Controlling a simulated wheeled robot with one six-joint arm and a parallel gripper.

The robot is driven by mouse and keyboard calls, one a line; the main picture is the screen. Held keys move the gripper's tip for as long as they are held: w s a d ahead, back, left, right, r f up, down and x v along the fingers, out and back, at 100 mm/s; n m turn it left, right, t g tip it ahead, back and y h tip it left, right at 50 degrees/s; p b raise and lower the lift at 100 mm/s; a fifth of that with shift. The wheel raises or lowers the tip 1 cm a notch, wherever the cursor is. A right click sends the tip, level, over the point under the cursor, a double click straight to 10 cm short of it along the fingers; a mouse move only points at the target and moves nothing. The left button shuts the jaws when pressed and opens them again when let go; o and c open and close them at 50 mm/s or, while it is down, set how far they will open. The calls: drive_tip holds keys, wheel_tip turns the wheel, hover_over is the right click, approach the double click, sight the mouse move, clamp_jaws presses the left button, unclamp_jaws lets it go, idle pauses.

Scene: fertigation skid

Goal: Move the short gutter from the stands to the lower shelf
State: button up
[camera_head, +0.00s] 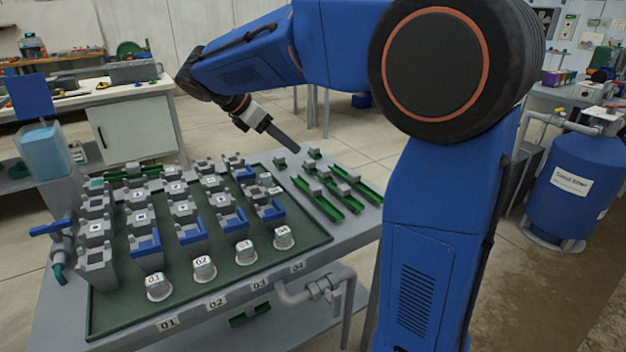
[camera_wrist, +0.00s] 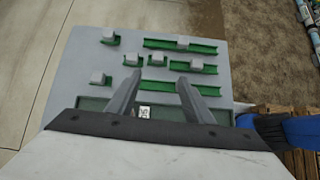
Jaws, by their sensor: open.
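Several green gutters lie on the right end of the table, among small grey stands (camera_head: 280,162). In the wrist view three gutters run side by side: a far one (camera_wrist: 158,44), a middle one (camera_wrist: 208,70) that looks shorter, and a near one (camera_wrist: 153,88). Grey blocks sit on or beside them; I cannot tell for certain which gutter is the short one. My gripper (camera_head: 287,142) is above the table's far right part, open and empty; its two fingers (camera_wrist: 159,77) spread wide in the wrist view. The lower shelf (camera_head: 318,326) shows partly under the table, with a green piece (camera_head: 250,316) on it.
A green tray (camera_head: 245,268) with rows of grey blocks, blue parts and numbered round caps fills the table's left and middle. A grey pipe (camera_head: 300,294) runs below the table's front edge, before the shelf. A blue tank (camera_head: 570,190) stands at right.

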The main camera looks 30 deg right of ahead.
approach(324, 169)
drive_tip(key=x, duration=0.3)
drive_tip(key=shift+w+a+f, duration=0.15)
drive_tip(key=shift+f, duration=0.1)
drive_tip(key=shift+x, duration=2.6)
drive_tip(key=shift+r, duration=0.15)
clamp_jaws()
drive_tip(key=shift+r, duration=0.1)
wheel_tip(324, 169, up, 10)
